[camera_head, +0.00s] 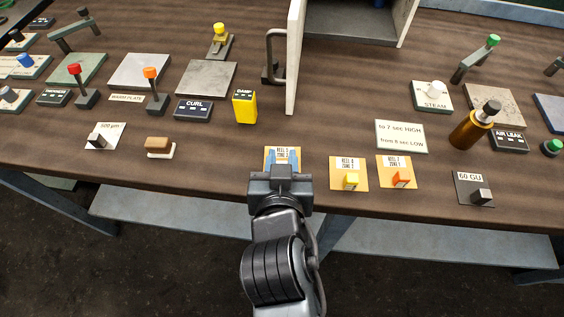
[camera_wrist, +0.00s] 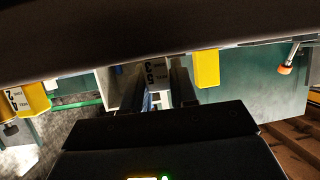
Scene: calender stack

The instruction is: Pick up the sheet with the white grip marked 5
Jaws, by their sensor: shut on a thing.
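An orange sheet with a white reel-and-zone label (camera_head: 282,151) lies at the table's front edge in the head view. My gripper (camera_head: 283,166) is over its front part and hides much of it. In the wrist view my gripper (camera_wrist: 160,95) has its two dark fingers close together on a small grip, mostly hidden. A white label with dark figures, one like a 5, (camera_wrist: 157,72) shows between the fingers. Pale blue shows at the fingers, and I cannot make out the grip's own colour. I cannot tell whether the sheet is lifted.
To the right lie orange sheets with a yellow grip (camera_head: 351,181) and an orange grip (camera_head: 402,180). A dark 60 GU sheet (camera_head: 464,185) lies farther right. A yellow DAMP block (camera_head: 244,106) and a white upright panel (camera_head: 294,60) stand behind. A brown bottle (camera_head: 470,130) is at right.

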